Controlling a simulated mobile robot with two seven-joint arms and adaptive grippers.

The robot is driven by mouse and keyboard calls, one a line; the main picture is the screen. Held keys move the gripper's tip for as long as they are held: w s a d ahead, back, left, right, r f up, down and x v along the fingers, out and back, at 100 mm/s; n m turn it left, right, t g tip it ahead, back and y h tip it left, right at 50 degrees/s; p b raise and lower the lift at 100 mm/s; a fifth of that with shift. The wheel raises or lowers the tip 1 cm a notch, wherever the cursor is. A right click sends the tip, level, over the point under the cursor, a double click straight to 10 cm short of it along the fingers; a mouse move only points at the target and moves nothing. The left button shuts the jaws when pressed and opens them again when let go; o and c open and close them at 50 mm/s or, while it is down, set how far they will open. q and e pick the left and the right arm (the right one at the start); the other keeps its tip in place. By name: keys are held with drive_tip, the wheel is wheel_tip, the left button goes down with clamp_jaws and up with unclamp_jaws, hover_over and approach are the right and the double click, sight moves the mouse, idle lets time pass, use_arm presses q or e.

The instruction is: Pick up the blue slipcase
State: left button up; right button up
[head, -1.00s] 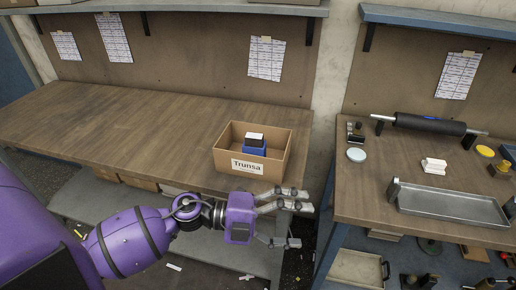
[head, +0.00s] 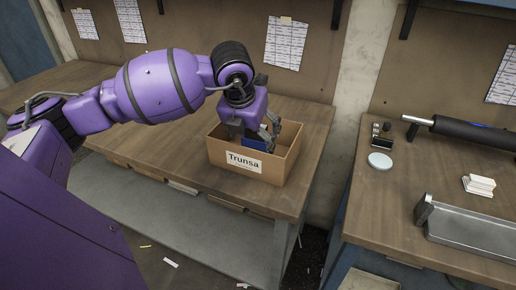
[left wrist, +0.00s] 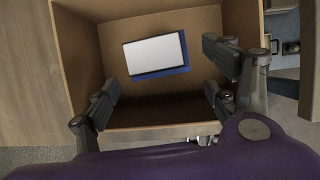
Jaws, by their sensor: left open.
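The blue slipcase (left wrist: 168,72) lies inside the cardboard box in the left wrist view, with a white block (left wrist: 155,53) filling its upper face. The open cardboard box (head: 282,170) is labelled "Trunsa" and stands on the left workbench. My left gripper (head: 258,140) points down into the box opening. In the left wrist view my left gripper (left wrist: 162,88) is open, its fingers spread wide on either side and nothing between them; they look apart from the slipcase. My right gripper is not in view.
The left workbench (head: 310,125) is clear around the box. A gap separates it from the right bench (head: 375,205), which holds a black roller (head: 470,132), a metal tray (head: 470,225), a pale round lid (head: 380,160) and a white block (head: 479,185).

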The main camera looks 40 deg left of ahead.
sight(256, 144)
use_arm(q)
drive_tip(key=x, duration=0.4)
drive_tip(key=shift+w+a+f, duration=0.1)
drive_tip(key=shift+w+f, duration=0.1)
drive_tip(key=shift+w, duration=0.3)
drive_tip(key=shift+w+a+f, duration=0.1)
drive_tip(key=shift+w+f, duration=0.1)
drive_tip(key=shift+f, duration=0.3)
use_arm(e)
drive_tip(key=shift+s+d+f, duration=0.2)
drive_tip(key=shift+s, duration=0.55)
use_arm(q)
drive_tip(key=c, duration=1.1)
drive_tip(key=shift+c, duration=0.7)
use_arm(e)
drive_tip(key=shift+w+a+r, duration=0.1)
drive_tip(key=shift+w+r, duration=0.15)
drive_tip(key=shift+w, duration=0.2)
